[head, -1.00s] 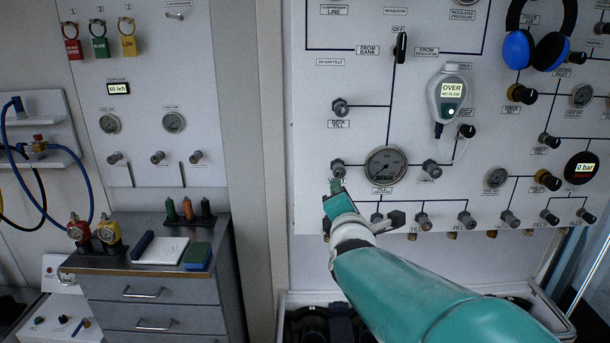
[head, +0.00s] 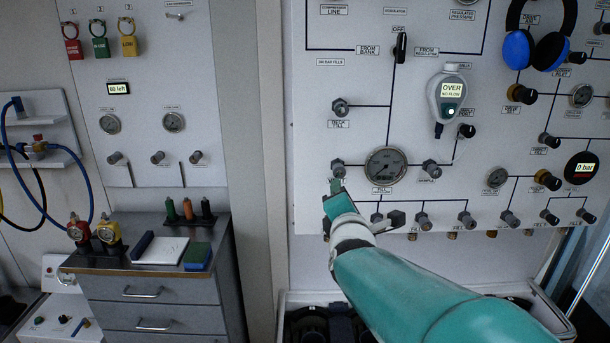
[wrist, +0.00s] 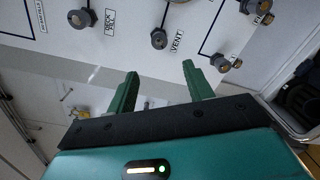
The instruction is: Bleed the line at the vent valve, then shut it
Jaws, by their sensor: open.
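The vent valve (head: 338,166) is a small grey knob on the white panel, left of the round fill gauge (head: 386,166). In the wrist view the vent valve (wrist: 159,39) shows beside its VENT label, just beyond the fingertips. My gripper (head: 335,184) is just below the valve in the head view and partly covers its label. In the wrist view my gripper (wrist: 160,70) has its two green fingers spread apart with nothing between them. The valve lies roughly in line with the gap, and the fingers look apart from it.
Neighbouring knobs include one above (head: 340,107), the sample knob (head: 431,167) and a lower row of fill knobs (head: 422,220). A hanging handheld meter (head: 449,98) reads OVER, NO FLOW. A round display (head: 582,168) reads 0 bar. A drawer cabinet (head: 150,290) stands left.

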